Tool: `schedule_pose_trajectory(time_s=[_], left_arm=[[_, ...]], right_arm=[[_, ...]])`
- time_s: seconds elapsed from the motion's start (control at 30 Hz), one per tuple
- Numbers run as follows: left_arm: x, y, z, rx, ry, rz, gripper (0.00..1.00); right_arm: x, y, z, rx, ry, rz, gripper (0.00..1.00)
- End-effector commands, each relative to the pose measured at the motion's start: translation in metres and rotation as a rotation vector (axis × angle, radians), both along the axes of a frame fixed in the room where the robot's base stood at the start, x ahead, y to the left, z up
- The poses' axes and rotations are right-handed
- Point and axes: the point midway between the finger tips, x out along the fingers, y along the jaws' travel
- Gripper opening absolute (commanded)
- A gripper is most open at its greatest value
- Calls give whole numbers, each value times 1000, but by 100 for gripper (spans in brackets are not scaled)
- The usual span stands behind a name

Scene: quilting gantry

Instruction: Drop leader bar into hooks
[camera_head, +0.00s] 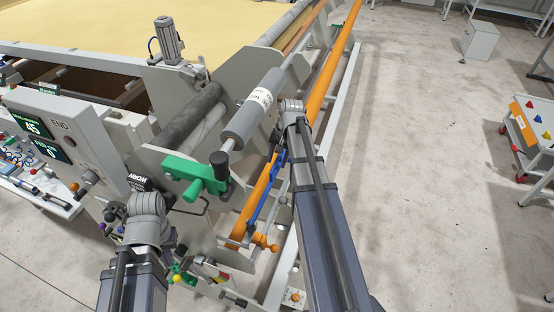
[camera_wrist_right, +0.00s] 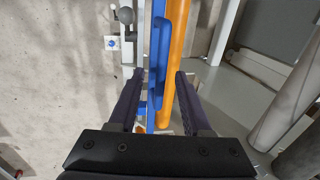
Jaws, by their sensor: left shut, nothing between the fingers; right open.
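A long orange bar (camera_head: 331,68), which I take to be the leader bar, runs along the gantry's right side, from the top of the head view down behind my right arm. A blue strip (camera_head: 264,196) lies along its near part. In the right wrist view the orange bar (camera_wrist_right: 178,45) and blue strip (camera_wrist_right: 158,60) pass between the fingers of my right gripper (camera_wrist_right: 158,85), which is open. My left gripper (camera_head: 146,207) is near the gantry's end panel, holding nothing; its fingers are mostly hidden by the wrist. I cannot make out the hooks clearly.
A control box with screens (camera_head: 52,130) stands left. A grey rail (camera_head: 338,110) runs right of the bar. Open floor (camera_head: 430,160) lies further right, with a cart (camera_head: 530,135).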

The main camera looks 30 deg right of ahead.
Motion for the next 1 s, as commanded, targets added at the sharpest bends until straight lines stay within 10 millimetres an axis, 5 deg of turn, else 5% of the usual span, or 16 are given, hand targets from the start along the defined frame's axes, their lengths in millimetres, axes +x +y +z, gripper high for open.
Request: schedule_pose_trajectory(time_s=[0.43, 1.0], left_arm=[[0, 0, 60, 0, 0, -2, 0], [0, 0, 65, 0, 0, -2, 0]], right_arm=[[-9, -7, 60, 0, 0, -1, 49], [-10, -8, 65, 1, 1, 0, 49]])
